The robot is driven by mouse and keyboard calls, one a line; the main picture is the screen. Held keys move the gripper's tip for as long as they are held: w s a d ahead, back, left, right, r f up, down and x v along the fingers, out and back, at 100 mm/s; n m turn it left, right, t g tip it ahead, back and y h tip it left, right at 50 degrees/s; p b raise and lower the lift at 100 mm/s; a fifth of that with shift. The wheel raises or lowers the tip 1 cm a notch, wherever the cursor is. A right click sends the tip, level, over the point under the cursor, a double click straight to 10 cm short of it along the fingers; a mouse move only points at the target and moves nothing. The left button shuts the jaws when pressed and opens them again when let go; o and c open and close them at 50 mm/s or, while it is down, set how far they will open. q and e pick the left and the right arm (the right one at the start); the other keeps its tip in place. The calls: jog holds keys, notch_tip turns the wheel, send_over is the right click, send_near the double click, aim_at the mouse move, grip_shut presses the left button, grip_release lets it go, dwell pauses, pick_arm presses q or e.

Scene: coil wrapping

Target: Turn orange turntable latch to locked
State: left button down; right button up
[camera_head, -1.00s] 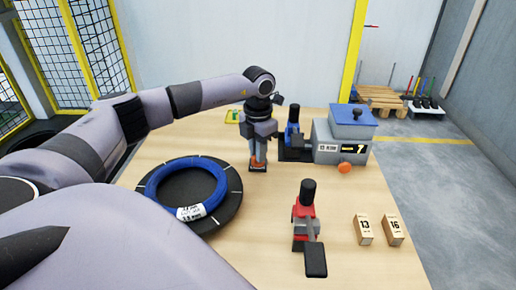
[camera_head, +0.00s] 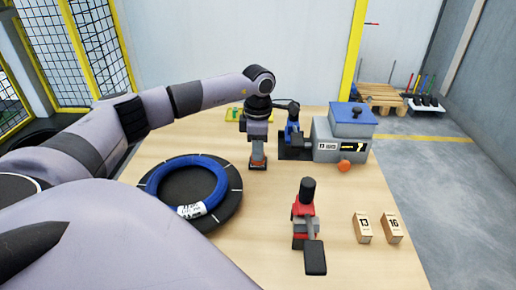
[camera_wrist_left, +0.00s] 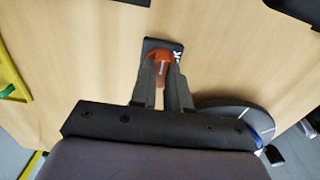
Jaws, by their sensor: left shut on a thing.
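The orange turntable latch (camera_head: 258,167) sits on a small dark base on the table, right of the turntable. It also shows in the left wrist view (camera_wrist_left: 160,57), between the fingers. My left gripper (camera_head: 258,160) points down and is shut on the orange latch, whose middle the fingers partly hide. The fingers also show in the left wrist view (camera_wrist_left: 161,75). The dark round turntable (camera_head: 232,200) carries a blue coil (camera_head: 159,178) with a white label. Lettering on the latch base is only partly visible. My right gripper is not in view.
A blue clamp tool (camera_head: 292,136) and a grey box with a blue lid (camera_head: 342,140) stand right of the latch. An orange ball-like knob (camera_head: 344,166) is in front. A red clamp tool (camera_head: 302,220) and two numbered blocks (camera_head: 362,228) stand nearer, with bare table between.

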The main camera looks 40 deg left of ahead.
pick_arm(q)
jog(key=shift+r+m, duration=0.1)
jog(key=shift+m, duration=0.2)
jog(key=c, duration=1.1)
grip_release()
notch_tip(320, 180, up, 7)
jog(key=shift+r+b, duration=0.1)
jog(key=shift+b, duration=0.25)
